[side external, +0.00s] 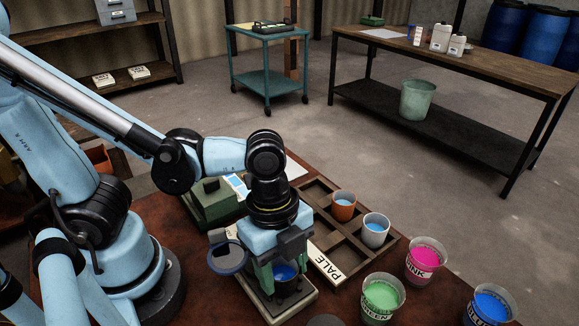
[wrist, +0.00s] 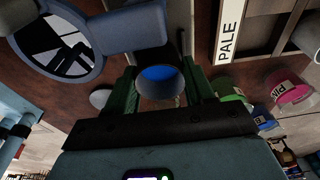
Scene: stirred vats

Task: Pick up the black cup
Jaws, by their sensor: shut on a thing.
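The black cup (side external: 287,287) holds blue liquid and sits between the green fingers of my gripper (side external: 283,272). In the wrist view the dark cup (wrist: 160,97) is upright between the two fingers, with its blue liquid facing the camera. My gripper (wrist: 161,88) is shut on it. In the side view the cup is over a pale flat-topped device (side external: 292,309); the fingers partly hide it, and I cannot tell whether its base touches the device.
A compartment tray (side external: 392,240) labelled PALE holds an orange cup (side external: 344,206) and a grey-white cup (side external: 376,231). Pink (side external: 426,262), green (side external: 382,300) and blue (side external: 490,307) paint tubs stand at right. A round blue-rimmed disc (side external: 228,258) is close left of my gripper; a green box (side external: 212,203) stands behind.

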